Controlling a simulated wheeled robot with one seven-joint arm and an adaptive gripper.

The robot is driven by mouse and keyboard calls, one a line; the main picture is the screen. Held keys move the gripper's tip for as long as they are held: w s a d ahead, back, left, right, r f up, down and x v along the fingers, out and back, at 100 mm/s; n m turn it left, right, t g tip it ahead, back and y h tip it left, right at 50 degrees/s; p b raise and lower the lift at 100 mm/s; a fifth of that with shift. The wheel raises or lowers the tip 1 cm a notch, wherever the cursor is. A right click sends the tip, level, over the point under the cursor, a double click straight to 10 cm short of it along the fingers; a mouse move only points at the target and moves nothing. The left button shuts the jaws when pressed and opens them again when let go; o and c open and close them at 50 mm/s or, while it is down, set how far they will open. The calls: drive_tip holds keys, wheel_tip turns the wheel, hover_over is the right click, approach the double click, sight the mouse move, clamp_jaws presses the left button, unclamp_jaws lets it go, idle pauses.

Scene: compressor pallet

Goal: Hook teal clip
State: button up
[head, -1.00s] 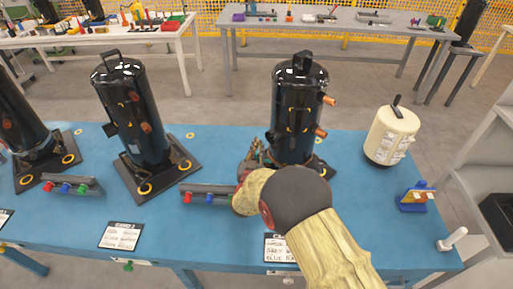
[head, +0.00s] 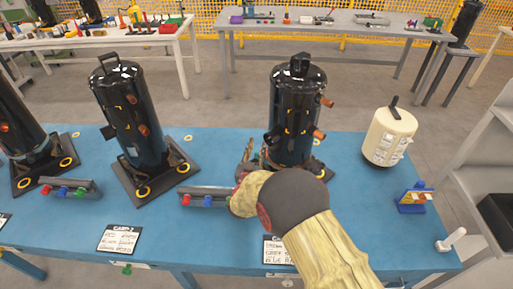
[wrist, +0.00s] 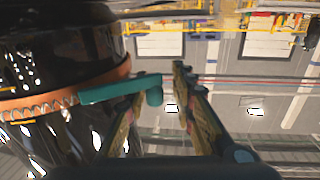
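The teal clip (wrist: 112,91) shows in the wrist view as a flat bar with a rounded knob at its right end. Its left part lies against the copper-coloured band (wrist: 60,103) around a black compressor (wrist: 75,50). My gripper (wrist: 160,85) is open, with the knob end between its fingers. A gap shows between the knob and the right finger; whether the left finger touches the clip I cannot tell. In the head view my gripper (head: 249,160) is at the lower left of the third black compressor (head: 297,105), partly hidden by my arm. The clip cannot be made out there.
The blue table (head: 350,215) also bears more black compressors, a cream canister (head: 389,137), a button box (head: 205,196) beside my arm, and a small blue-and-yellow stand (head: 415,197). The table is clear between my arm and the canister. Grey shelves (head: 485,170) stand at the right.

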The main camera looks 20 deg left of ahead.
drive_tip(key=s+d, duration=0.1)
drive_tip(key=s, duration=1.1)
